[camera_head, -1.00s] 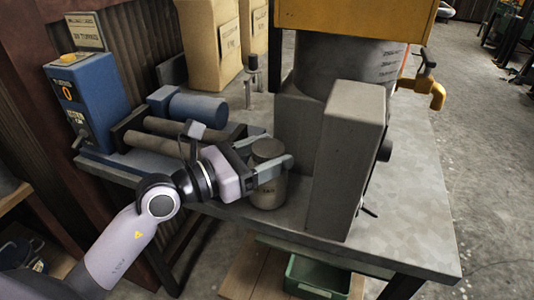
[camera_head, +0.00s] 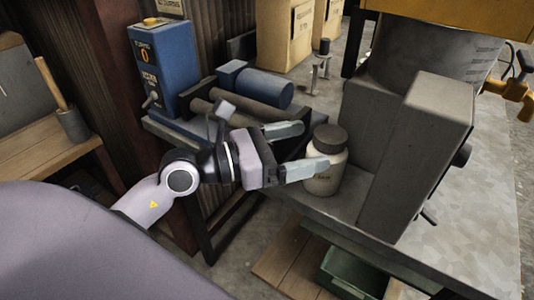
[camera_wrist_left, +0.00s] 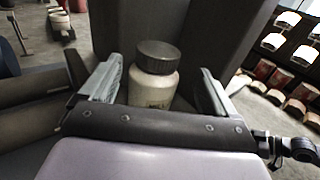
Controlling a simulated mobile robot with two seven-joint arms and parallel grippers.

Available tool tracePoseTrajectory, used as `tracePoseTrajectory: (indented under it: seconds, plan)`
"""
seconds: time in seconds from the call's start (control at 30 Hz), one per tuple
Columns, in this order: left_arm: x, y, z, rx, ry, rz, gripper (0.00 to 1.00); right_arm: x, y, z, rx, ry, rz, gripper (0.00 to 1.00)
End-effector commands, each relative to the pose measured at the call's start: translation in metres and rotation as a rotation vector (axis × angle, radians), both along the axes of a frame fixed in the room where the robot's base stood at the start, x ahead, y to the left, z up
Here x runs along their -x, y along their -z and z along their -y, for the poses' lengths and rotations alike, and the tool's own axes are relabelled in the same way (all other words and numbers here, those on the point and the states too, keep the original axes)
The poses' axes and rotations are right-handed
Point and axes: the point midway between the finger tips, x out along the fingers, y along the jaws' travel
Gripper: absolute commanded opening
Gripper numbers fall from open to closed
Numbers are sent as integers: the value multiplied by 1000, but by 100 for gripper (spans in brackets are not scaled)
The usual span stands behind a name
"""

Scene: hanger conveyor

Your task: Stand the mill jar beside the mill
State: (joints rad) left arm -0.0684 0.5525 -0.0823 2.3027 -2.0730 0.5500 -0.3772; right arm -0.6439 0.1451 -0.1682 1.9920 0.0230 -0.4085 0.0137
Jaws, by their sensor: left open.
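The mill jar (camera_head: 324,180), cream with a dark grey lid, stands upright on the grey bench, right of the mill. The mill has a blue control box (camera_head: 165,68), a blue motor (camera_head: 262,88) and dark rollers (camera_head: 225,113). My left gripper (camera_head: 314,146) is open at the left of the jar. Its near fingertip overlaps the jar's left side in the head view. In the left wrist view the jar (camera_wrist_left: 153,88) shows upright ahead, between the spread fingers, with gaps at both sides. The jar's base is hidden there. My right gripper is not in view.
A tall grey block (camera_head: 420,155) stands close right of the jar, by a large grey drum (camera_head: 425,65). Tan boxes (camera_head: 285,30) stand behind. A green bin (camera_head: 350,272) sits below the bench. A wooden side table (camera_head: 35,130) is at far left.

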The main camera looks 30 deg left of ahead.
Motion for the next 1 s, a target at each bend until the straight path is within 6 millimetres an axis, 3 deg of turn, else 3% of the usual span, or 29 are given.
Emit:
tracePoseTrajectory:
  seconds: [0.2, 0.43, 1.0]
  plan:
    - [27, 3, -22, -3, 1, -1, 90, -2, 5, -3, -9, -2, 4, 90]
    - [43, 2, -36, 0, -1, -1, 90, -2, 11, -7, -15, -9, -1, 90]
    - [48, 0, -41, 1, 0, 1, 90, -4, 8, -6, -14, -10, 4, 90]
